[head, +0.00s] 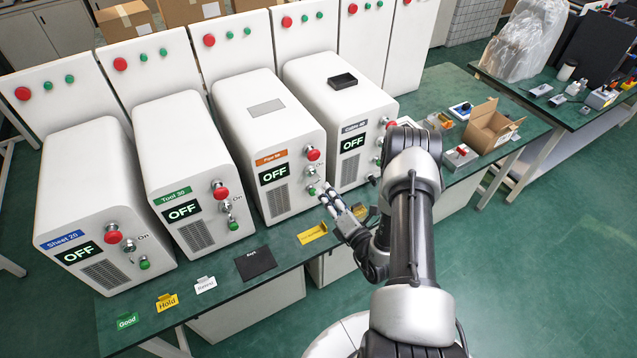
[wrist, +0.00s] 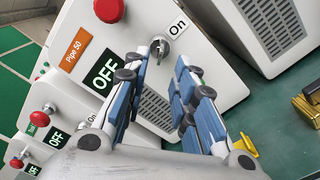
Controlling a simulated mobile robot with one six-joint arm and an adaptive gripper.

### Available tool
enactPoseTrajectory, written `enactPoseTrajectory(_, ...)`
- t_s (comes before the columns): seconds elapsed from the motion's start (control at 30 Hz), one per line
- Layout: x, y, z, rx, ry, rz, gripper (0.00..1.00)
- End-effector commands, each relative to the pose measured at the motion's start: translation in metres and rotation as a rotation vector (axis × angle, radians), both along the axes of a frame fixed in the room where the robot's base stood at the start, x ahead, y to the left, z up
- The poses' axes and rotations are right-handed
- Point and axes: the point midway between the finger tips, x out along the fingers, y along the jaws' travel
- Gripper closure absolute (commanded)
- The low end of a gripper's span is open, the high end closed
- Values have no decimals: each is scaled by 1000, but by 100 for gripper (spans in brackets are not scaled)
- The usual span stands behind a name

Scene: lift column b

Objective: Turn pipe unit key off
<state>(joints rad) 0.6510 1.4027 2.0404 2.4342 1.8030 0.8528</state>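The pipe unit (head: 262,120) is a white cabinet with an orange "Pipe 50" label (wrist: 75,50), and its display (head: 274,173) reads OFF. A red button (head: 313,154) sits above its silver key switch (head: 310,171), and a green button (head: 312,190) is below. In the wrist view the key switch (wrist: 158,47) shows just beyond the fingertips, beside an "On" label (wrist: 180,25). Whether a key is in it is too small to tell. My gripper (head: 328,196) is in front of the panel's lower part. In the wrist view my gripper (wrist: 163,68) has its fingers apart, with nothing between them.
Similar cabinets stand on both sides, with the Cube unit (head: 340,95) close on the right. Small yellow items (head: 312,233) lie on the green bench (head: 215,268) near my gripper. A black mat (head: 256,263) and an open cardboard box (head: 490,125) are also there.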

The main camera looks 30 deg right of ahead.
Motion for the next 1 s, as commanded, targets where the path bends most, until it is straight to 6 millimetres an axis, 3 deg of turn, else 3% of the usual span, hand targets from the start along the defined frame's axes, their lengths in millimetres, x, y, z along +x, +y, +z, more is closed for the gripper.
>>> enactPoseTrajectory(0.2, 41, 3, 0, -2, -3, 3, 75)
enactPoseTrajectory(0.4, 59, 2, 0, -1, -1, 0, 75)
enactPoseTrajectory(0.73, 62, 2, 0, 0, 0, 0, 75)
enactPoseTrajectory(1.0, 62, 2, 0, 0, 0, 0, 92)
